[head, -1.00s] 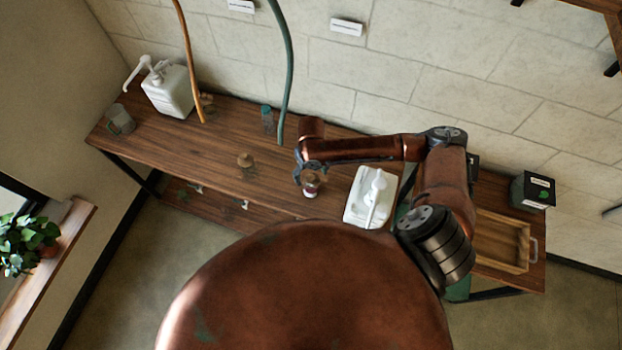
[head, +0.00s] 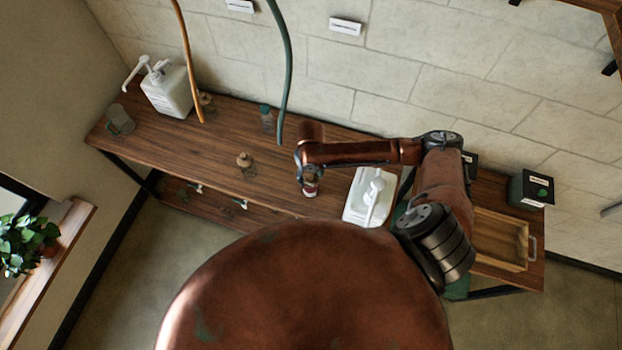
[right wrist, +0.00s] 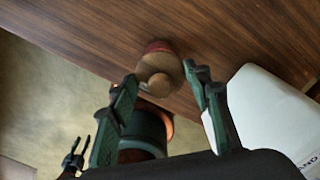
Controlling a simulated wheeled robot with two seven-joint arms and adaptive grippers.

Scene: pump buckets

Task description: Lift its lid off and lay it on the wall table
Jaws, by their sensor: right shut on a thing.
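A small jar (head: 310,191) with a reddish body and a tan lid stands near the front edge of the wooden wall table (head: 200,150). My right gripper (head: 309,178) is over its top and hides most of the lid in the head view. In the right wrist view the round tan lid (right wrist: 158,80) with its knob lies between the two dark green fingers, and the dark red body (right wrist: 157,47) shows behind it. The fingers are shut on the lid; their contact points are hard to make out. My left gripper is not seen in the head view.
A white pump bucket (head: 359,203) stands close right of the jar. Another pump bucket (head: 167,92) stands at the back left beside a glass (head: 119,121). A small stoppered bottle (head: 244,160) stands mid-table. An orange hose (head: 188,55) and a green hose (head: 287,70) hang above. Table between is clear.

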